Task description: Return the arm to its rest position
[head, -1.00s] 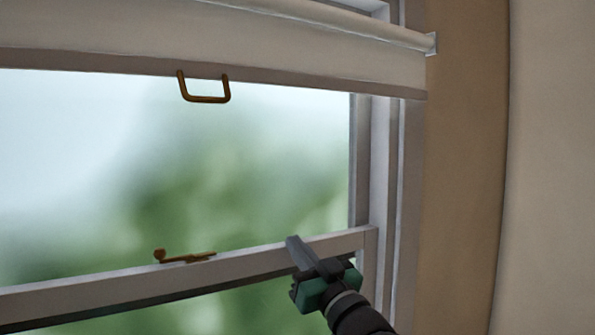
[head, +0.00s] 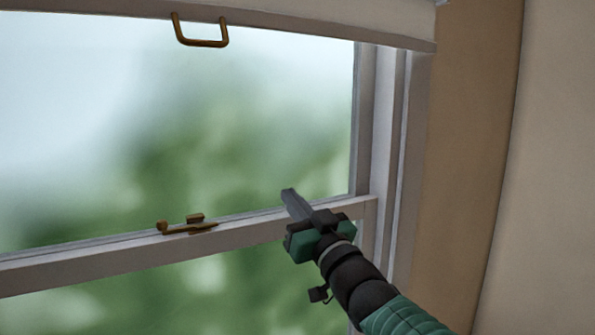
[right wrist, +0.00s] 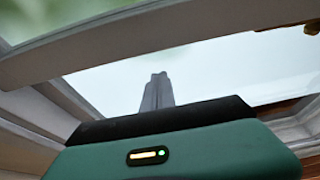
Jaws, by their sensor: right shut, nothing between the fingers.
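My right gripper (head: 293,203) is in front of the window, at the right part of the sash rail, with its fingers pointing up and to the left. The fingers are together with nothing between them. In the right wrist view the closed fingers (right wrist: 156,92) stand up against the bright glass. My right arm (head: 365,285) comes in from the lower right. My left gripper is in no view.
A brass latch (head: 187,225) sits on the window's sash rail (head: 100,255), left of my gripper. A tan wall (head: 470,150) stands on the right.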

